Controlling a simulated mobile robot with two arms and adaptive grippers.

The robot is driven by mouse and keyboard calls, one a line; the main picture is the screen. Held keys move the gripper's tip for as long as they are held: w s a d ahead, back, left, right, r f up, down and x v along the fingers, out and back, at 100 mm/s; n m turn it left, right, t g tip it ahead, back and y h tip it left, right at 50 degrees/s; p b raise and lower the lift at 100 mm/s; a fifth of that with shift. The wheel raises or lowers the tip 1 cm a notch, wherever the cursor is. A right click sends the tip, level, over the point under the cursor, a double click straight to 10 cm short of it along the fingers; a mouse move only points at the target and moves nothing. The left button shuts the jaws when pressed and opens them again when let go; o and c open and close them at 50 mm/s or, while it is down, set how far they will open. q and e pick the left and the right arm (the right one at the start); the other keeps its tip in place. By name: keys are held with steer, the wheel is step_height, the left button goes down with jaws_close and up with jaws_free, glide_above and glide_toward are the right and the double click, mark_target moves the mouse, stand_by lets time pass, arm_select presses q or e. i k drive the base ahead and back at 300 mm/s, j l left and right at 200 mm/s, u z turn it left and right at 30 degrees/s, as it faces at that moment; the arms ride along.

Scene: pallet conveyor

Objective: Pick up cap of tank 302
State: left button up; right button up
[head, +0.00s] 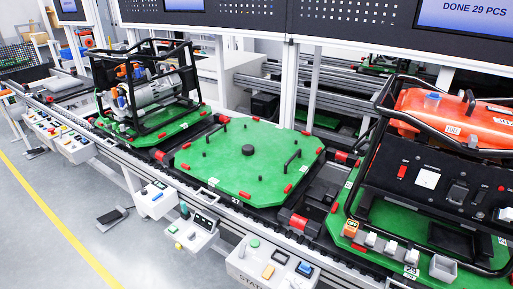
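An orange tank (465,112) sits on top of a black-framed generator unit at the right; the frame's bars pass in front of it. A blue cap (432,101) stands on the left part of the tank's top. A black fitting also rises from the tank's top to the right of the cap. The tank's right end is cut off by the picture edge. Neither of my grippers is in view.
The generator stands on a green pallet (382,217) on the conveyor. An empty green pallet (230,181) is in the middle, and another framed unit (148,88) is at the left. Control boxes (268,268) line the conveyor's front. The grey floor at lower left is mostly clear.

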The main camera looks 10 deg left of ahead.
mark_target(248, 149)
steer(key=i+j, duration=0.1)
steer(key=j, duration=0.35)
steer(key=i+j+z, duration=0.1)
steer(key=j+z, duration=0.35)
steer(key=j, duration=0.2)
steer(key=j+z, duration=0.4)
steer(key=j, duration=0.25)
